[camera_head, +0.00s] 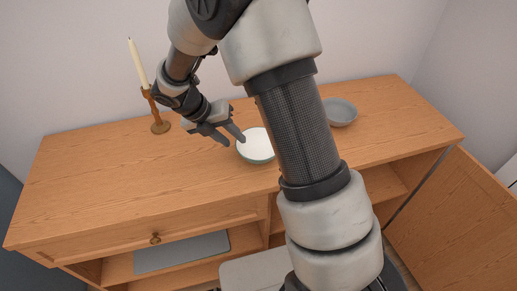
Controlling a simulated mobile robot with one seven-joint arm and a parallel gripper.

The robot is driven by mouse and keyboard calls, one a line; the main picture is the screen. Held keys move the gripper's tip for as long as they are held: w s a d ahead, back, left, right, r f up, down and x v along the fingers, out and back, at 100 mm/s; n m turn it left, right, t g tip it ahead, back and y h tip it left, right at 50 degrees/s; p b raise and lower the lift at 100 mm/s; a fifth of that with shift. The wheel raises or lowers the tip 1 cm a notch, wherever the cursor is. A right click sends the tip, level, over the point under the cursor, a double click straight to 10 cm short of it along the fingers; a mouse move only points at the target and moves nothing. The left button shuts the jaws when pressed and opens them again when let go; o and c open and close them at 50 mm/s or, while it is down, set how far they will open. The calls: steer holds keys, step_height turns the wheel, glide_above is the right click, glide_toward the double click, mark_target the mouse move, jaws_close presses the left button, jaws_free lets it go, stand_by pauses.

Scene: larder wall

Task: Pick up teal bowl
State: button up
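The teal bowl (256,147) stands upright on the wooden cabinet top, near its middle. Its inside looks white and its outer wall is teal. My arm hides a little of the area at its right. My gripper (232,140) is just left of the bowl, with its fingers spread apart and one fingertip close to the bowl's left rim. I cannot tell whether that finger touches the bowl. Nothing shows between the fingers.
A grey bowl (340,112) sits right of my arm. The cabinet top (100,185) is clear at left. A cabinet door (450,225) hangs open at right.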

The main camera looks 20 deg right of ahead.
mark_target(238, 143)
steer(key=x, duration=0.4)
steer(key=shift+s+d+f, duration=0.1)
steer(key=shift+d+f, duration=0.05)
steer(key=shift+d, duration=0.05)
steer(key=shift+c, duration=0.4)
jaws_close()
